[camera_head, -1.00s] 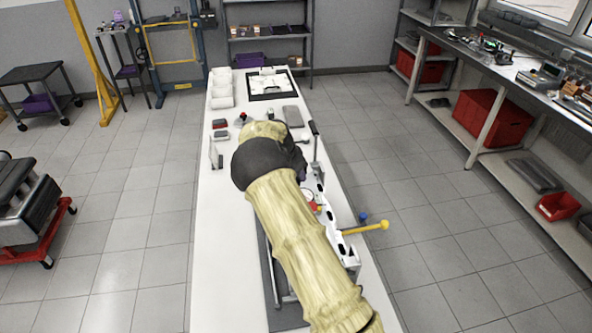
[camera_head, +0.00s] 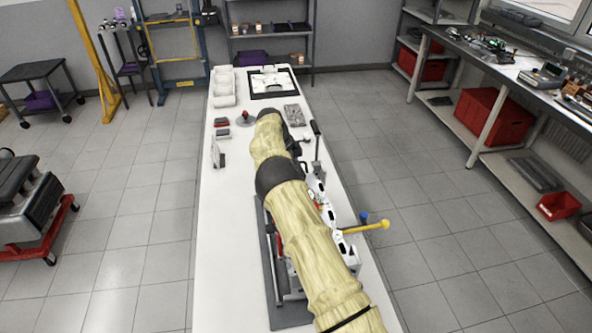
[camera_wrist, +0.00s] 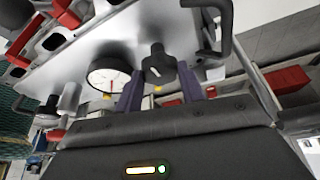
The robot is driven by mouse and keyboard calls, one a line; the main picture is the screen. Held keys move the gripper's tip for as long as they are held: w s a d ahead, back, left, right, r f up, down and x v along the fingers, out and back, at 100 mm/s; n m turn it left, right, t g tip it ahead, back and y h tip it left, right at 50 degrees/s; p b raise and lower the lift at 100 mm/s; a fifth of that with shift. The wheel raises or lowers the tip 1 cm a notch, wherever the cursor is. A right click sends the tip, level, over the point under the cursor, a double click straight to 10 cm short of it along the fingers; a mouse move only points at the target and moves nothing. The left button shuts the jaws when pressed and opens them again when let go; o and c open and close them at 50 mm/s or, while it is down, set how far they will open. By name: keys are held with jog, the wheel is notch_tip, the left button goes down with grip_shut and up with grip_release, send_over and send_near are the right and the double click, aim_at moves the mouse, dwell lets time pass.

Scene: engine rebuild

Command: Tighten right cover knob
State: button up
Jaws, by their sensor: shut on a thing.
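In the wrist view a black knob (camera_wrist: 158,66) with a white mark stands on a silver metal cover (camera_wrist: 75,62). My gripper (camera_wrist: 160,88) has its two purple fingers on either side of this knob and is shut on it. A round white dial gauge (camera_wrist: 109,77) sits just left of the knob. Another dark knob (camera_wrist: 47,106) shows at the far left of the wrist view. In the head view my own arm hides the gripper, the knob and most of the cover.
A long white workbench (camera_head: 215,265) runs away from me. A yellow-handled bar (camera_head: 365,228) and a blue knob (camera_head: 363,216) stick out past its right edge. A black lever (camera_head: 316,142) stands beside my arm. The bench's left side is mostly clear.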

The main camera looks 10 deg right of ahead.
jog(key=shift+m, duration=0.3)
jog(key=o, duration=1)
